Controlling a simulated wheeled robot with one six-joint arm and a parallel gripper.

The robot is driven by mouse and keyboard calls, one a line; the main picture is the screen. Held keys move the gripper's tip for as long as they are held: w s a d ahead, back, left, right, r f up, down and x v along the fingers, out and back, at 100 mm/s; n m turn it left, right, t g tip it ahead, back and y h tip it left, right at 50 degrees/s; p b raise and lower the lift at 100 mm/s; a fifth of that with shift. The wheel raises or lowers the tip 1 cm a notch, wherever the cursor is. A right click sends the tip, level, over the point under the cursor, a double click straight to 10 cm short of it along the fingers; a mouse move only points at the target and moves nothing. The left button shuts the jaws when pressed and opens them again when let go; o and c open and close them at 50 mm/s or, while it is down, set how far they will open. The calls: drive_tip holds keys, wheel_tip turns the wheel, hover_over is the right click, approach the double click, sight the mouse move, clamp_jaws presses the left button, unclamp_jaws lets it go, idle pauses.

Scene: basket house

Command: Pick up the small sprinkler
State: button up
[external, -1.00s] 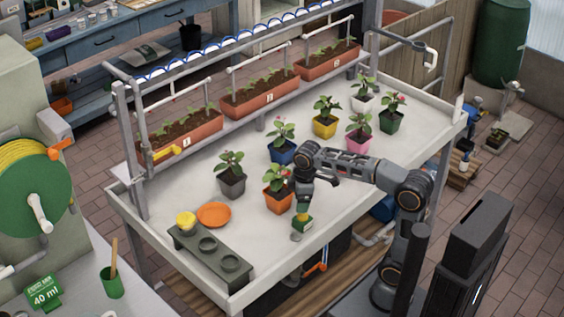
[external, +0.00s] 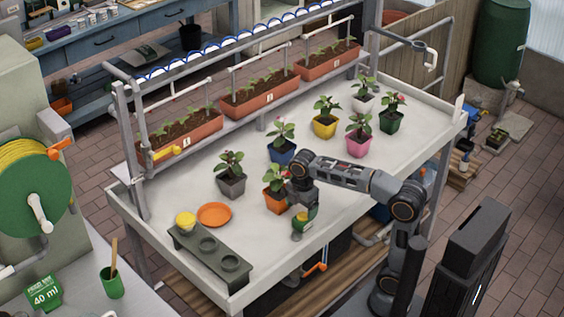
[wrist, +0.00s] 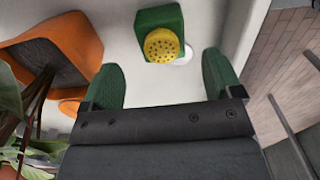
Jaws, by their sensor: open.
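The small sprinkler is a green block-like body (wrist: 172,18) with a round yellow perforated face (wrist: 161,44). It stands on the white table at the top middle of the wrist view. In the external view it is near the table's front edge, partly hidden by my gripper (external: 303,212). My gripper, with green fingers, also shows in the wrist view (wrist: 160,62). It is open and empty, with the sprinkler just ahead of the gap between the fingers, not clearly touching either one.
An orange pot with a plant (external: 276,201) stands close to the left of my gripper, and it fills the left of the wrist view (wrist: 60,45). A grey pot (external: 231,186), an orange saucer (external: 214,214) and a dark tray with holes (external: 211,252) lie further left.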

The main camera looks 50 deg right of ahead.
sight(303, 215)
drive_tip(key=shift+s+d+f+b, duration=0.1)
drive_tip(key=shift+f+b, duration=0.7)
drive_tip(key=shift+f, duration=0.7)
drive_tip(key=shift+s+d+f+b, duration=0.1)
drive_tip(key=shift+f+b, duration=0.7)
drive_tip(key=shift+f, duration=0.7)
drive_tip(key=shift+r, duration=0.1)
drive_tip(key=c, duration=1.1)
